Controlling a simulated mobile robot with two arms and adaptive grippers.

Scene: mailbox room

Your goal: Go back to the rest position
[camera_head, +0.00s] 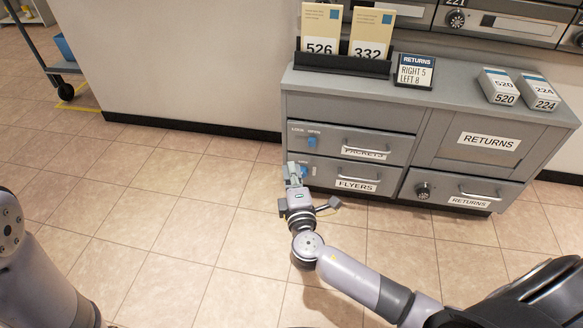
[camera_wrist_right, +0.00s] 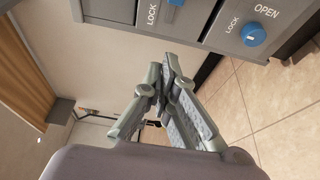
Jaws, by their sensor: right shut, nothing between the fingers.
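My right gripper (camera_head: 294,178) reaches up to the left edge of the grey cabinet's front, by the FLYERS drawer (camera_head: 342,176). In the right wrist view the right gripper (camera_wrist_right: 167,72) is shut, with its fingertips together and nothing between them. A blue knob (camera_wrist_right: 253,34) marked LOCK and OPEN shows beyond the fingers, apart from them in that view. My left arm shows at the lower left of the head view, but its gripper is out of view.
The grey cabinet (camera_head: 340,105) holds PACKETS, FLYERS and RETURNS fronts, all looking closed. On its top are envelopes marked 526 (camera_head: 319,30) and 332 (camera_head: 371,35), a RETURNS sign (camera_head: 415,71) and boxes 520 (camera_head: 498,86) and 224 (camera_head: 540,92). A cart stands far left. The tiled floor is clear.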

